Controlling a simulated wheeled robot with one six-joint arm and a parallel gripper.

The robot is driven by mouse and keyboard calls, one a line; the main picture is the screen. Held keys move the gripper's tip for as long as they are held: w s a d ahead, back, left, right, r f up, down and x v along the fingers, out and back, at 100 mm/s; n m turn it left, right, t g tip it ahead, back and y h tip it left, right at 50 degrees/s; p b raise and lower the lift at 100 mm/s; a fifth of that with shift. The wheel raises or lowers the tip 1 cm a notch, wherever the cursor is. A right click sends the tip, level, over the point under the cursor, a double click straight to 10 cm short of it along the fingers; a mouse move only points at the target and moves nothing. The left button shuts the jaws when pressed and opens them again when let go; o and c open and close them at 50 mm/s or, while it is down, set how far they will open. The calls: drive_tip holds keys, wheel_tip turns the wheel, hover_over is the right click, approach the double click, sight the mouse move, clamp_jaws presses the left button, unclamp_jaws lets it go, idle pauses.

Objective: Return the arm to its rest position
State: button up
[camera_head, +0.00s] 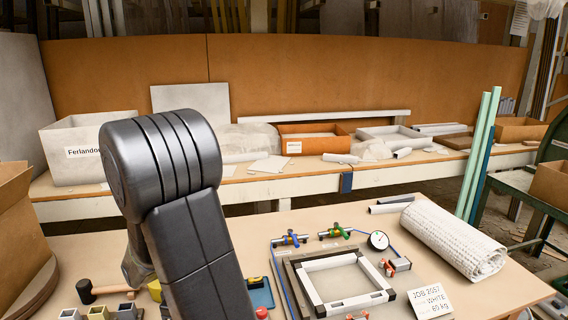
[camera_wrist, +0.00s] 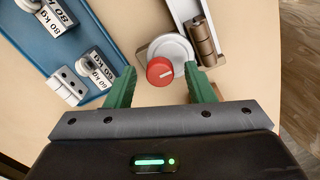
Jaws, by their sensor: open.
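My gripper (camera_wrist: 159,68) shows in the wrist view with its two green fingers spread apart. Nothing is held between them. A red knob (camera_wrist: 160,71) on a round grey base lies between and just beyond the fingertips; I cannot tell whether they touch it. In the head view my arm (camera_head: 190,220) is bent, with its big grey joint raised at the left and a dark link running down over the table. My gripper is not clearly visible there.
In the wrist view, a blue tray (camera_wrist: 28,42) of labelled weights is at left and a bronze cylinder (camera_wrist: 202,38) at right. On the table (camera_head: 400,265) are a square frame (camera_head: 315,295), a gauge (camera_head: 378,240), a white roll (camera_head: 452,240) and a mallet (camera_head: 85,290).

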drive_tip(key=shift+r, duration=0.1)
wheel_tip(320, 180, up, 14)
drive_tip(key=p, duration=0.1)
wheel_tip(320, 180, down, 14)
drive_tip(key=shift+f+b, duration=0.25)
drive_tip(key=shift+b, duration=0.3)
drive_tip(key=shift+r+m, duration=0.15)
drive_tip(key=shift+m, duration=0.95)
drive_tip(key=m, duration=0.6)
drive_tip(key=shift+m+p, duration=0.4)
drive_tip(key=m, duration=0.4)
drive_tip(key=shift+m+p, duration=0.3)
drive_tip(key=m, duration=0.4)
